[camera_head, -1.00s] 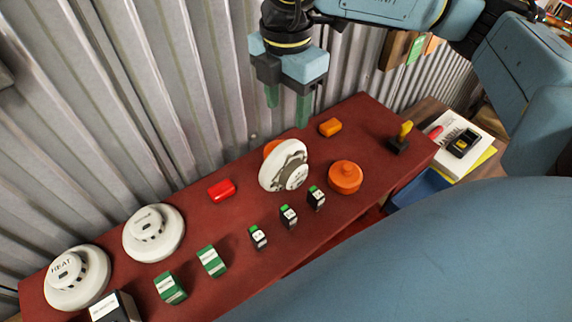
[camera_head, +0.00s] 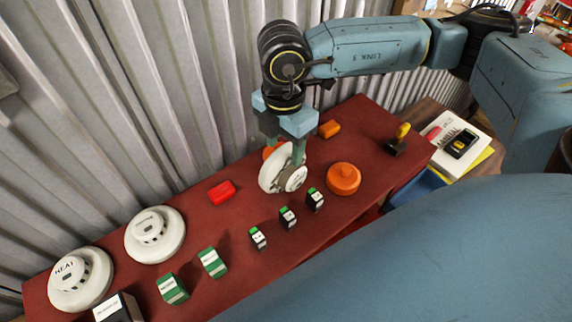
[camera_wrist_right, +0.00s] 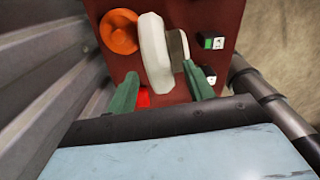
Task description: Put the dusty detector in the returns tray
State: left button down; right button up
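A white round detector (camera_head: 272,172) stands tilted on edge on the dark red bench (camera_head: 240,215), beside an orange round piece partly hidden behind it. It also shows in the right wrist view (camera_wrist_right: 153,52). My right gripper (camera_head: 286,150) points down just above it. The fingers are open, one on each side of the detector's near edge, with gaps visible in the wrist view (camera_wrist_right: 160,82). Two other white detectors lie flat, one marked HEAT (camera_head: 81,279) and one (camera_head: 155,234) with an unclear label. I cannot tell which is dusty. A blue tray (camera_head: 420,187) is partly hidden at the right. My left gripper is not in view.
A yellow-handled tool (camera_head: 399,139) is at the right end. A corrugated metal wall (camera_head: 170,90) rises behind the bench.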

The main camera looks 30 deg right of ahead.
grip_shut()
